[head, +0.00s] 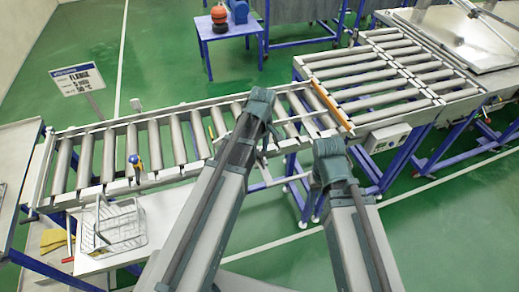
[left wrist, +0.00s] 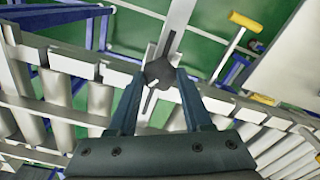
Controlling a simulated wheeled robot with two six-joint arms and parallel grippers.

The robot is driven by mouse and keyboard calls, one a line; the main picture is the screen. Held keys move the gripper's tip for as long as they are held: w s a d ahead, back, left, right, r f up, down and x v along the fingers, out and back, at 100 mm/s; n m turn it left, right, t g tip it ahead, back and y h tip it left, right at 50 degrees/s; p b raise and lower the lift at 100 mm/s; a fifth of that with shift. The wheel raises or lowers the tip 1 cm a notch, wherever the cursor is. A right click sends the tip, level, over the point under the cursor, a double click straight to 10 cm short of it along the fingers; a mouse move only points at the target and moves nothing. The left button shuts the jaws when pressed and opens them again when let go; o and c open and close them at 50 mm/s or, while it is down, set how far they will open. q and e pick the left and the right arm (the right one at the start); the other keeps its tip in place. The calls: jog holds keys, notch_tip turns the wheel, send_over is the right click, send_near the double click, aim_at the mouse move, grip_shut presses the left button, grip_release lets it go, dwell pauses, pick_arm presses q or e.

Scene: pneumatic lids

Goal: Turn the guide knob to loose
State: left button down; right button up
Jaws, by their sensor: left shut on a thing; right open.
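The guide knob (left wrist: 160,73) is a dark grey, lobed knob in the left wrist view, on a metal bracket with a slotted bar at the conveyor's side rail. My left gripper (left wrist: 158,82) has one finger on each side of it and is shut on it. I cannot read any loose or tight marking. My right gripper (head: 329,150) is open and empty, in front of the conveyor and apart from it.
The roller conveyor (head: 152,148) runs across the view to a wider roller table (head: 375,72). A wire basket (head: 118,226) stands front left. A control box (head: 387,138) is right of my right gripper. A sign (head: 77,79) reads "FLANGE".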

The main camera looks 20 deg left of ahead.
aim_at(261, 153)
pick_arm(q)
jog(key=shift+n, duration=0.4)
jog(key=shift+c, duration=1.6)
grip_release()
notch_tip(261, 153, up, 14)
jog(key=p, duration=1.3)
jog(key=shift+d+p, duration=0.25)
jog(key=shift+p, duration=0.15)
jog(key=shift+f, duration=0.15)
